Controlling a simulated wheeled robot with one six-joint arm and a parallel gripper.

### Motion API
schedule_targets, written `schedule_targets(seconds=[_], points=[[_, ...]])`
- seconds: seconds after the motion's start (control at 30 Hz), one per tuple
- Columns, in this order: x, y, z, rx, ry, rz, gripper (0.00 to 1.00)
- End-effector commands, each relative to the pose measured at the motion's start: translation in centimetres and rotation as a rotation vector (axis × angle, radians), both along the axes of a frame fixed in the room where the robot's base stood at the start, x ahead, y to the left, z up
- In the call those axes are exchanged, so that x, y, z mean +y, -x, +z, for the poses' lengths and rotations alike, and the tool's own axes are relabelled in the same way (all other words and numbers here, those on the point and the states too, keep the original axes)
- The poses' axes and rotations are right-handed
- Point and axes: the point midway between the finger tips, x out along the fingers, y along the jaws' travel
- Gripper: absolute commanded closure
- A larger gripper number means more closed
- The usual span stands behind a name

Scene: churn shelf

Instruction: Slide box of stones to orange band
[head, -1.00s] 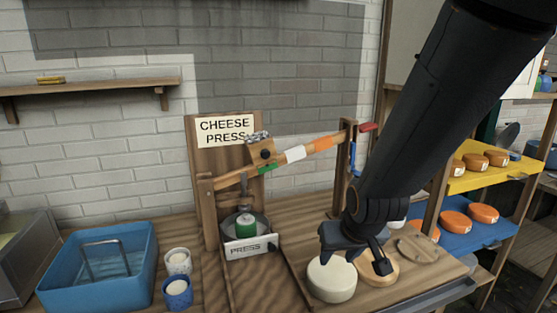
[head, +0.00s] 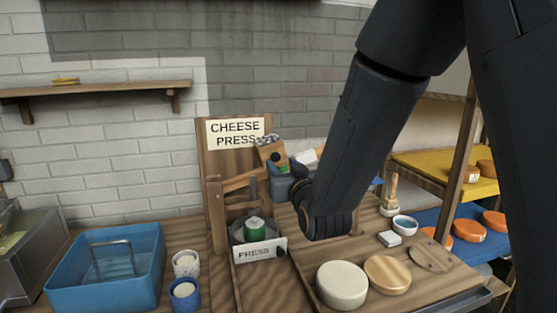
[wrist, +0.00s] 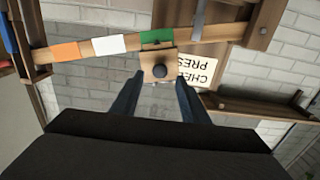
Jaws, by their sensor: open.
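The box of stones (head: 270,153) is a small wooden box on the lever beam of the cheese press, with grey stones on top. In the wrist view the box (wrist: 147,60) has a dark round knob and sits at the green band (wrist: 157,36). The white band (wrist: 95,45) and the orange band (wrist: 64,52) lie farther along the beam, to the left there. In the head view my arm hides the orange band. My gripper (wrist: 157,97) is open, its fingers on either side of the knob's line, apparently short of the box. It also shows in the head view (head: 288,180).
The press post with its sign (head: 235,132) stands left of the box. Below are a cheese mould (head: 258,250) and a white cheese (head: 341,285). A blue tub (head: 105,268) and two cups stand left. Shelves with orange cheeses are right.

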Motion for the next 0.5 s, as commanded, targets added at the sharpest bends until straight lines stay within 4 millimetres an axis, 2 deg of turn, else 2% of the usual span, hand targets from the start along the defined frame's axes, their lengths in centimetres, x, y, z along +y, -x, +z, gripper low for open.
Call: schedule_targets(seconds=[0.23, 0.5], points=[[0.9, -3.2, 0.1, 0.002, 0.001, 0.000, 0.59], [1.2, -4.3, 0.0, 0.001, 0.000, 0.000, 0.59]])
